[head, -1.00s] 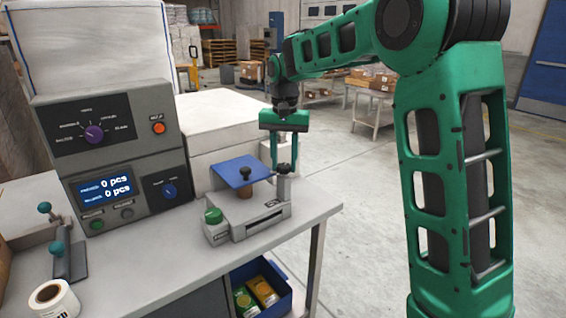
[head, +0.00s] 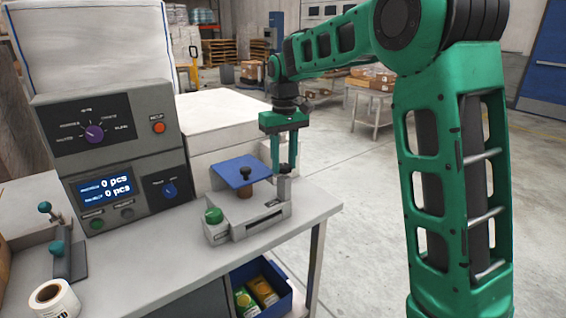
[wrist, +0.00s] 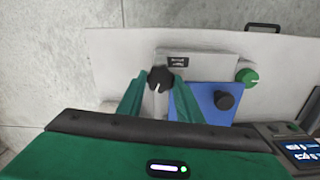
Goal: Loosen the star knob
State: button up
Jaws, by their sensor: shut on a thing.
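The black star knob (wrist: 160,78), with a pale line on its top, sits on the grey post at the right end of the small weighing fixture (head: 247,222). My gripper (wrist: 159,85) points down over it, with one green finger on each side, shut on the knob. In the head view my gripper (head: 285,166) and its fingers partly hide the knob. A second black knob (head: 245,173) stands on the blue plate (head: 232,164) beside it and also shows in the wrist view (wrist: 225,100).
A grey control console (head: 112,150) with a purple dial and display stands left of the fixture. A white box (head: 215,130) is behind it. A label roll (head: 53,300) lies front left. A blue bin (head: 262,285) with packets sits below the bench (head: 310,210).

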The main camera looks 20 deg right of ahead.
aim_at(285, 165)
jog(key=n, duration=0.7)
jog(key=shift+w+r, duration=0.1)
jog(key=n, duration=0.3)
jog(key=shift+n, duration=0.4)
jog(key=shift+d+n, duration=0.1)
jog(key=shift+n, duration=1.6)
jog(key=shift+w+r, duration=0.1)
jog(key=o, duration=1)
jog(key=shift+d, duration=0.1)
jog(key=shift+o, duration=0.2)
notch_tip(285, 165, up, 10)
jog(key=shift+r, duration=0.25)
